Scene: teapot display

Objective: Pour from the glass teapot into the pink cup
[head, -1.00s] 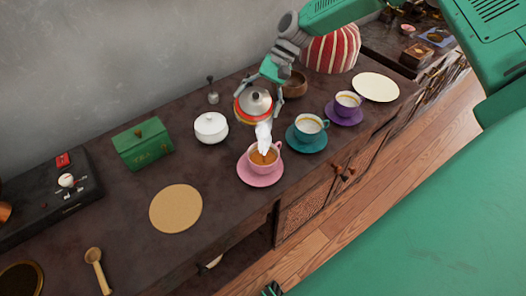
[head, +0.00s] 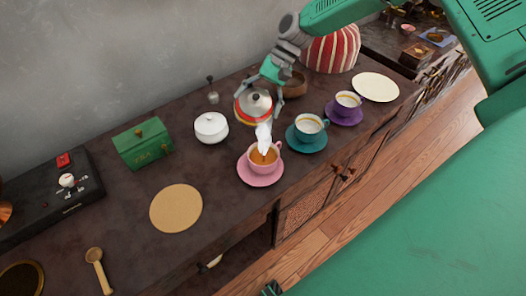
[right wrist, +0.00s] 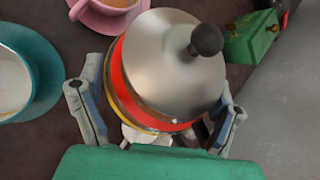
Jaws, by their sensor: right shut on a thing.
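The teapot (head: 254,104) has a metal lid with a dark knob and red and yellow bands. My right gripper (head: 272,92) is shut on it, with a finger on either side of its body in the right wrist view (right wrist: 168,70). The teapot is held tilted, its white spout (head: 263,134) pointing down at the pink cup (head: 264,168). The spout tip is over or just inside the cup's rim; I cannot tell which. The cup holds brown liquid and stands upright on a pink saucer (head: 260,180). My left gripper is not in view.
A teal cup (head: 308,131) and a purple cup (head: 347,105) stand on saucers to the right. A round cork mat (head: 176,209) lies bare near the front edge.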

